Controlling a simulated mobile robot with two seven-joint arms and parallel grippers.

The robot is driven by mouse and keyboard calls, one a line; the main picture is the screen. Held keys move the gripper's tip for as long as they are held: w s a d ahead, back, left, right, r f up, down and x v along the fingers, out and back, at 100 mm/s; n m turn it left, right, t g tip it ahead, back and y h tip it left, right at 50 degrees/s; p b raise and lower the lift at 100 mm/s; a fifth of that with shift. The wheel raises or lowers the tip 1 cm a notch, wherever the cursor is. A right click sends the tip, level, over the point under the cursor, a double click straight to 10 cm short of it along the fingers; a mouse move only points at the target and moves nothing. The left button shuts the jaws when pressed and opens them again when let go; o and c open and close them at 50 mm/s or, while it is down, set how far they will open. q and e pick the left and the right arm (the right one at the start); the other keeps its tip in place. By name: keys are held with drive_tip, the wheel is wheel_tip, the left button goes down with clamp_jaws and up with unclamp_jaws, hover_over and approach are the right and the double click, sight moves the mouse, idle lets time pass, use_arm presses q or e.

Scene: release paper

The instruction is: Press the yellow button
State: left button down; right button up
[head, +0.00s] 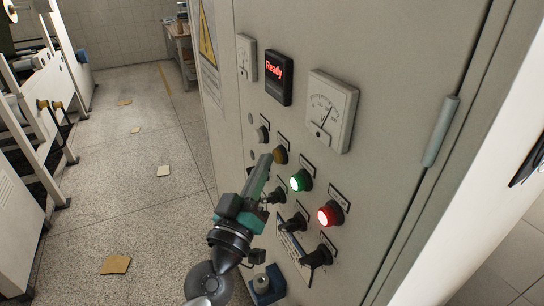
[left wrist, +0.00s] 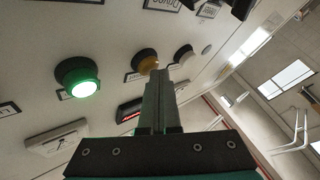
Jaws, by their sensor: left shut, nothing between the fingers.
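The yellow button (head: 280,155) is a dull amber knob on the grey control panel (head: 400,160). It also shows in the left wrist view (left wrist: 146,62), just beyond my fingertips. My left gripper (head: 265,160) is shut and empty, with its tips right beside the yellow button. In the left wrist view, the shut fingertips (left wrist: 158,74) overlap the right edge of the button. I cannot tell whether they touch it. The yellow button does not look lit. My right gripper is not in view.
A lit green button (head: 301,181), a lit red button (head: 330,213), a grey button (head: 263,133) and black rotary switches (head: 317,257) surround it. A "Ready" display (head: 278,77) and dial gauges (head: 331,110) are above. Paper scraps (head: 115,264) lie on the floor.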

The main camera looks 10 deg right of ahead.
use_arm(q)
drive_tip(key=shift+s+a, duration=0.3)
drive_tip(key=shift+a, duration=0.5)
drive_tip(key=a, duration=0.1)
drive_tip(key=s+a, duration=0.1)
drive_tip(key=a, duration=0.2)
drive_tip(key=shift+s+a, duration=0.25)
drive_tip(key=shift+a, duration=0.15)
idle(0.5)
